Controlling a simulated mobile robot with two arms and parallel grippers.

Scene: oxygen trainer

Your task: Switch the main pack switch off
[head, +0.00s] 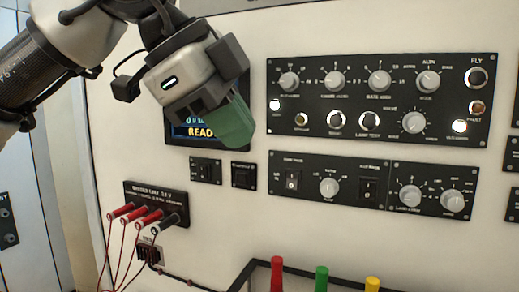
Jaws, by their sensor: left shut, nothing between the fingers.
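My left gripper (238,125) is at the upper middle left, its green fingers pointing down to the right. It is shut and empty, in front of the dark display, and touches no switch that I can see. My right gripper is out of view.
The display (195,131) is partly hidden by my gripper. An upper panel (385,95) holds several knobs and lamps. Red and black plugs with cables (148,215) sit at lower left. A dark rail with red, green and yellow handles (321,279) stands at the bottom.

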